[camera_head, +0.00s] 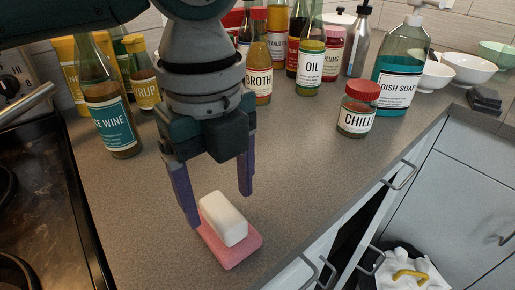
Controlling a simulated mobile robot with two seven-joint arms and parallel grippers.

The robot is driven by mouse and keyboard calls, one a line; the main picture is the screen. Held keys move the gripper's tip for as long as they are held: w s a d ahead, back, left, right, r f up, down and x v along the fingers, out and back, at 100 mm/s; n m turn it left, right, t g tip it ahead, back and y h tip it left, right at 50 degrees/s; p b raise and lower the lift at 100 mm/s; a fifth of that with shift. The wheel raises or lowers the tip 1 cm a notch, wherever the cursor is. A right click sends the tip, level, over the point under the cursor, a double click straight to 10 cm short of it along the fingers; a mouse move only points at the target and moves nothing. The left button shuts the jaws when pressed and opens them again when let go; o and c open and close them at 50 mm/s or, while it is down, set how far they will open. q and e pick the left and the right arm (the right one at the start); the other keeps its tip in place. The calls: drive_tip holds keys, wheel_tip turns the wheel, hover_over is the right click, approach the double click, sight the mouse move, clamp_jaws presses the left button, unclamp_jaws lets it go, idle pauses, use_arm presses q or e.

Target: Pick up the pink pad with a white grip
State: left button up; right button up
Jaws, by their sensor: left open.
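The pink pad (229,249) lies flat on the grey counter, near its front edge. Its white grip (224,219) is a rounded block on top of the pad. My left gripper (219,208) points down over it with its two purple fingers spread apart. The left finger comes down close beside the grip's left end; the right finger is to the right of and behind the grip. I cannot tell whether the left finger touches the pad. Nothing is held between the fingers. My right gripper is not in view.
A chili jar (358,109) and a dish soap bottle (399,66) stand to the right. Several sauce bottles stand behind my gripper, with a wine bottle (110,118) at left. The stove (45,210) borders the counter at left. An open drawer (405,268) is below right. The counter between pad and chili jar is clear.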

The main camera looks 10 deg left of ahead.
sight(221, 209)
use_arm(q)
wheel_tip(221, 209, down, 4)
drive_tip(key=shift+r, duration=0.25)
drive_tip(key=shift+c, duration=0.3)
clamp_jaws()
